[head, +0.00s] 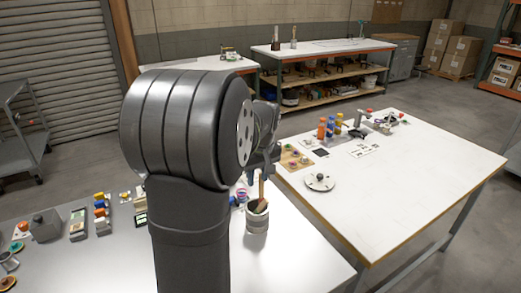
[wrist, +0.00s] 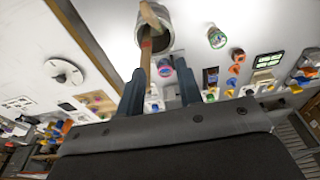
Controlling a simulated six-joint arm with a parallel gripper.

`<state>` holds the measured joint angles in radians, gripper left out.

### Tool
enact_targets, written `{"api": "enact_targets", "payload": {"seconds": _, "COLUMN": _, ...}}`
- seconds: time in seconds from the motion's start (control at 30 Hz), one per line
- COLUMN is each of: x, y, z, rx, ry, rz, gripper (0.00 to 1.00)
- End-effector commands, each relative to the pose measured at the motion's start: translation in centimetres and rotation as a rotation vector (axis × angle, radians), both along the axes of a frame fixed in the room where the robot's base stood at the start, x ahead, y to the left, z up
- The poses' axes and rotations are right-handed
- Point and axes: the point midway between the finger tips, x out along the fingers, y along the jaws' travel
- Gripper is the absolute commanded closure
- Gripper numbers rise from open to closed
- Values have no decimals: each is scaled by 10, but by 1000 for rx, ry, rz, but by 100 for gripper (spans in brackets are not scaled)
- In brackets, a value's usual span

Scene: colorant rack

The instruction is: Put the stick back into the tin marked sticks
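The wooden stick (head: 262,187) stands in or right over the mouth of a grey tin (head: 257,222), slightly tilted. In the wrist view the stick (wrist: 146,60) has a red band and its broad far end overlaps the mouth of the tin (wrist: 168,40). My gripper (wrist: 161,74) has its two fingers spread apart, with the stick between them, nearer the left finger and with a gap to the right finger. No writing on the tin is readable. In the head view my arm hides most of the gripper.
A white disc with a knob (head: 320,182) lies on the right table (head: 420,170). Several coloured bottles (head: 330,127) stand farther back. Small containers and a grey box (head: 45,226) line the left table. The right table's near part is clear.

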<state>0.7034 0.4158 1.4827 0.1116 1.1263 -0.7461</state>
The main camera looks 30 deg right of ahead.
Motion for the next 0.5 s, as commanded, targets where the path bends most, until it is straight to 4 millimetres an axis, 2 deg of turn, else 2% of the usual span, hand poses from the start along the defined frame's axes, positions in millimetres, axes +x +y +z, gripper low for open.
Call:
{"api": "enact_targets", "payload": {"seconds": 0.1, "x": -4, "y": -1, "z": 32, "rx": -4, "ry": -5, "rz": -1, "gripper": 67}}
{"api": "enact_targets", "payload": {"seconds": 0.3, "x": -12, "y": -1, "z": 79, "rx": -3, "ry": -3, "rz": 0, "gripper": 67}}
{"api": "enact_targets", "payload": {"seconds": 0.5, "x": -18, "y": -1, "z": 114, "rx": -2, "ry": -2, "rz": 0, "gripper": 67}}
